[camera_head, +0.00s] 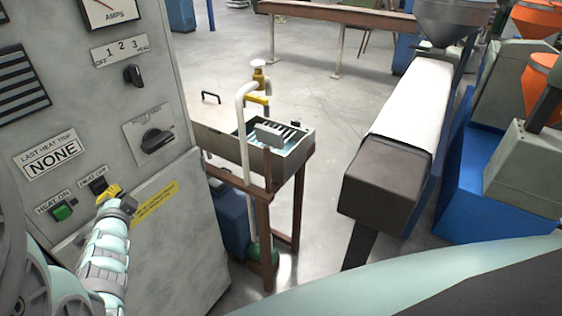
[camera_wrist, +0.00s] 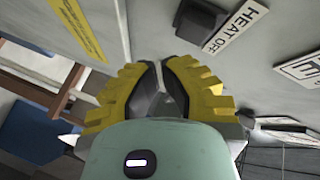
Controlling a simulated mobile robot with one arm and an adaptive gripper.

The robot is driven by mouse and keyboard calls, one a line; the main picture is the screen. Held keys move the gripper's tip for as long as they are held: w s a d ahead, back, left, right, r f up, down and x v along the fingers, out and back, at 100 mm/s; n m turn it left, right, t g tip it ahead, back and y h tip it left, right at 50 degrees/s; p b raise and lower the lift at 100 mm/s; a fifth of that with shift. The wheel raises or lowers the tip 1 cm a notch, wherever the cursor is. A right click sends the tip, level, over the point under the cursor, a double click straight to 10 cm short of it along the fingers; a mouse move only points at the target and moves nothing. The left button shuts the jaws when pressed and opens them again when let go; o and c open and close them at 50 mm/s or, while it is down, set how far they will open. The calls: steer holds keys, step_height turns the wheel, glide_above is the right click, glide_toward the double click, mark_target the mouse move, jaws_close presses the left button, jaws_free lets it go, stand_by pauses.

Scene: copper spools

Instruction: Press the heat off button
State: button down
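The grey control panel (camera_head: 80,120) at left carries a black heat off button (camera_head: 98,184) under a "HEAT OFF" label (camera_head: 93,173). In the wrist view the black button (camera_wrist: 198,20) is beside its label (camera_wrist: 235,27), just beyond the fingers. My gripper (camera_head: 107,194) is close to the panel, just below and right of the button. Its yellow fingers (camera_wrist: 161,72) are drawn together with dark tips nearly meeting, holding nothing. I cannot tell whether the tips touch the panel; they appear apart from the button.
A green heat on button (camera_head: 62,212) is left of the heat off button. Rotary knobs (camera_head: 156,140) and a yellow warning label (camera_head: 154,204) are also on the panel. A water trough (camera_head: 296,150) on a brown frame stands right of the panel. Open floor shows beyond.

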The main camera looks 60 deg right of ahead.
steer(key=s, duration=0.4)
steer(key=shift+b, duration=0.3)
steer(key=shift+w, duration=0.1)
